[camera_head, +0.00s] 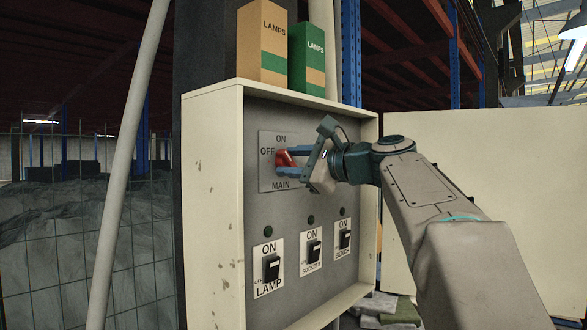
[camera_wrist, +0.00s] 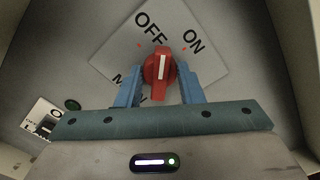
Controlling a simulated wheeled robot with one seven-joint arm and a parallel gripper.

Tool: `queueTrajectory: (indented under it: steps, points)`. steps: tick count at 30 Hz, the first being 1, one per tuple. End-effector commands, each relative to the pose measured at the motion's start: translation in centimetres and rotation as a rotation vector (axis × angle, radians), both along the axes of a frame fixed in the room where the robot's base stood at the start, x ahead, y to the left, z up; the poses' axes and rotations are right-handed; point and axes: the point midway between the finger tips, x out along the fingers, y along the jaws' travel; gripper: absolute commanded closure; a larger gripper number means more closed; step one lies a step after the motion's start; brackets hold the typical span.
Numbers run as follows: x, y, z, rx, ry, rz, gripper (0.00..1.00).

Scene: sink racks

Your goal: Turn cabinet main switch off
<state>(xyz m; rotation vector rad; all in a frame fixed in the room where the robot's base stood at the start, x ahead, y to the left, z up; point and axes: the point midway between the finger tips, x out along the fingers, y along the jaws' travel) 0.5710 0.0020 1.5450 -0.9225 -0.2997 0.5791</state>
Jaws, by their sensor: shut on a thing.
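The main switch is a red rotary knob (camera_head: 286,159) on a grey plate (camera_head: 268,182) labelled ON at the top, OFF at the left and MAIN below, high on the cabinet panel. In the wrist view the knob (camera_wrist: 160,66) has a white line pointing up the picture, between the OFF and ON labels. The plate (camera_wrist: 112,52) looks tilted there. My gripper (camera_head: 284,160) is shut on the knob, with one blue finger on each side of it. Part of the plate's lower half is hidden by my fingers in the wrist view.
Below are three smaller switches, LAMP (camera_head: 271,268), SOCKETS (camera_head: 313,250) and one at the right (camera_head: 345,238), each labelled ON. The cabinet's cream frame (camera_head: 215,200) juts out around the panel. Two lamp boxes (camera_head: 262,45) stand on top.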

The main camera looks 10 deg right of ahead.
Motion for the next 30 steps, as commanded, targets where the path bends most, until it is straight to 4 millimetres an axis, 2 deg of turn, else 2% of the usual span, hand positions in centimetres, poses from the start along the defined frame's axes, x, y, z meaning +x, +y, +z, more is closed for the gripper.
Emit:
queueTrajectory:
  steps: [18, 30]
  points:
    - [0.03, -0.03, -0.22, -0.457, -0.332, -0.001, 0.89]
    - [0.01, 0.02, -0.13, -0.632, -0.458, 0.001, 0.89]
